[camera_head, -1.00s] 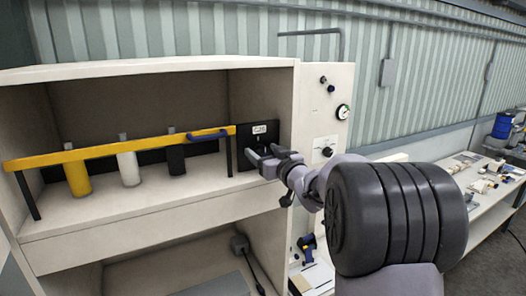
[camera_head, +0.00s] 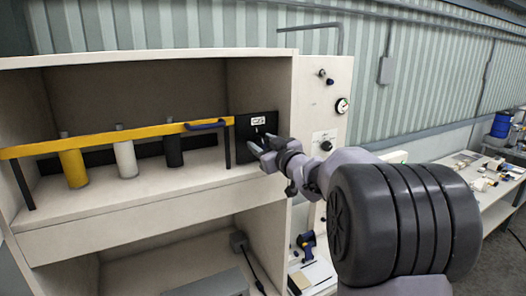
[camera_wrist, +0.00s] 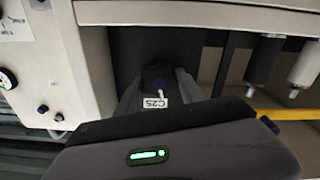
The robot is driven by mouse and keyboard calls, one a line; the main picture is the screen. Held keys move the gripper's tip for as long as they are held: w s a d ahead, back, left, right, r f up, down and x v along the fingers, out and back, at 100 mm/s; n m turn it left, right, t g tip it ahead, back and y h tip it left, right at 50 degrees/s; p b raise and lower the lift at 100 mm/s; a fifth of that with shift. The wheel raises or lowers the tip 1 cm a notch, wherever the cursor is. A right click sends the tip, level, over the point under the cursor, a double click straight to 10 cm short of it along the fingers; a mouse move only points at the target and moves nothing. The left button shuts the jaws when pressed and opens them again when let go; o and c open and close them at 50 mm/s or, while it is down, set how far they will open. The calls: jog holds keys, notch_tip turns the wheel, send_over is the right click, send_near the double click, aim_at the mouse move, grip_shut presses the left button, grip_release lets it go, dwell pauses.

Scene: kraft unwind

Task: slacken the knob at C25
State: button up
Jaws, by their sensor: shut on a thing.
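The C25 label (camera_head: 258,121) is on a black plate (camera_head: 243,131) at the right end of the cabinet opening. It also shows upside down in the wrist view (camera_wrist: 154,103). My gripper (camera_head: 260,147) is at the front of this plate, just below the label. In the wrist view, a dark knob (camera_wrist: 158,76) with a white mark sits between my grey fingers, and my gripper is shut on it. My gripper and wrist hide most of the knob in the head view. How far it is turned cannot be told.
A yellow bar (camera_head: 108,146) with a blue handle (camera_head: 205,125) crosses the opening left of the plate. Behind it stand yellow (camera_head: 74,168), white (camera_head: 125,158) and black (camera_head: 174,150) cylinders. A gauge (camera_head: 342,106) and small knobs are on the right panel.

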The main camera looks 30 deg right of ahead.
jog(key=n+b, duration=0.4)
jog(key=n, duration=0.1)
jog(key=shift+a+f+n+b, duration=0.15)
jog(key=shift+a+n+b, duration=0.05)
jog(key=shift+n+b, duration=0.1)
jog(key=n+b, duration=0.3)
jog(key=n, duration=0.1)
jog(key=shift+s+a, duration=0.1)
jog(key=shift+o, duration=0.2)
jog(key=n+b, duration=0.2)
jog(key=n, duration=0.3)
jog(key=n+b, duration=0.2)
jog(key=n, duration=0.2)
jog(key=shift+n+b, duration=0.3)
jog(key=shift+b, duration=0.05)
jog(key=shift+n, duration=0.3)
jog(key=shift+c, duration=0.2)
dwell(0.4)
jog(key=o, duration=1.4)
jog(key=shift+w+f, duration=0.2)
jog(key=shift+w, duration=0.1)
